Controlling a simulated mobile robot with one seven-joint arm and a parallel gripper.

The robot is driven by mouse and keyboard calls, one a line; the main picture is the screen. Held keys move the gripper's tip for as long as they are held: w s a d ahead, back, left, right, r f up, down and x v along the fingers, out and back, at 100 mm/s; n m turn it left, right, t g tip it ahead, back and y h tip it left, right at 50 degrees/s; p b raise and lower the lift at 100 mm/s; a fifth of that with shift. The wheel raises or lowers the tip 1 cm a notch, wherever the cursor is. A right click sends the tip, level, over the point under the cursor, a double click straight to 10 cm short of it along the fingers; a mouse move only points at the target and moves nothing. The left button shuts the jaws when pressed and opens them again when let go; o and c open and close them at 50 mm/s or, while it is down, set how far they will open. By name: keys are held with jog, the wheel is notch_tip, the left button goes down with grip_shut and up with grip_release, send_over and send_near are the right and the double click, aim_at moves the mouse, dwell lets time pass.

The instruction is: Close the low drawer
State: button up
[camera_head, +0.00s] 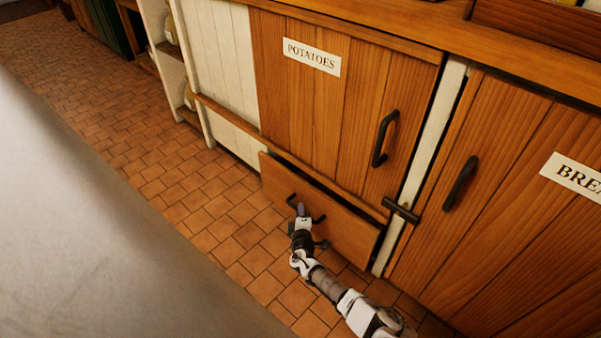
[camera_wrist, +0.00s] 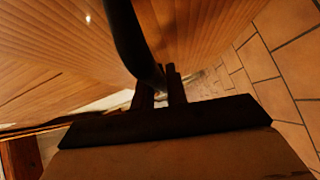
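The low drawer (camera_head: 345,226) is under the door labelled POTATOES. It stands partly pulled out, with a dark gap along its top edge. It has two dark handles, one near its left end (camera_head: 292,201). My gripper (camera_head: 301,209) is right in front of the drawer's face, close to that handle. In the wrist view, the two dark fingers (camera_wrist: 164,88) are close together with only a narrow gap. A curved black handle (camera_wrist: 128,38) runs down to the fingertips. I cannot tell whether they touch it, and nothing shows clearly held between them.
The POTATOES door (camera_head: 312,100) above is shut, as is the bread door (camera_head: 500,190) on the right. A dark latch (camera_head: 401,211) sticks out by the post. Clear tiled floor (camera_head: 190,180) lies left of the drawer. A grey surface (camera_head: 90,230) fills the lower left.

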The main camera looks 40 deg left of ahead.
aim_at(309, 205)
grip_shut()
jog(key=w+b, duration=0.3)
jog(key=shift+w+d+f, duration=0.2)
jog(key=shift+w+f, duration=0.05)
jog(key=shift+w+d+r, duration=0.1)
jog(key=shift+w+r, duration=0.25)
jog(key=shift+w, duration=0.2)
jog(key=o, duration=0.7)
grip_release()
jog(key=shift+w, duration=0.1)
jog(key=shift+o, duration=0.3)
